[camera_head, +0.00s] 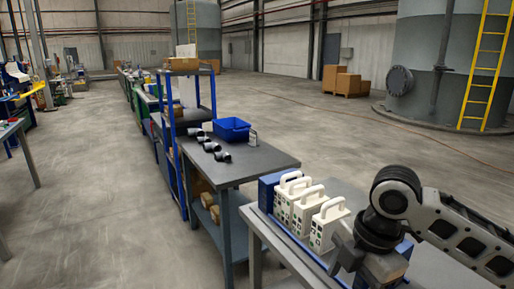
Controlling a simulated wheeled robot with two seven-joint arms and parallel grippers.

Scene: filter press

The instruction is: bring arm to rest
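My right arm enters from the right edge. Its gripper (362,264) points down at the near end of the filter press. Its fingertips are cut off or hidden, so I cannot tell whether it is open or holds something. The press has white plates (328,227) with loop handles, standing upright in a row. A blue end plate (268,192) stands at their far end. The arm and gripper hide the near end of the press. My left gripper is not in view.
The press stands on a grey table (256,222). Behind it, another grey table (262,162) holds a blue bin (232,129) and several dark cylindrical parts (212,147). A blue-posted shelf rack (170,125) stands beyond.

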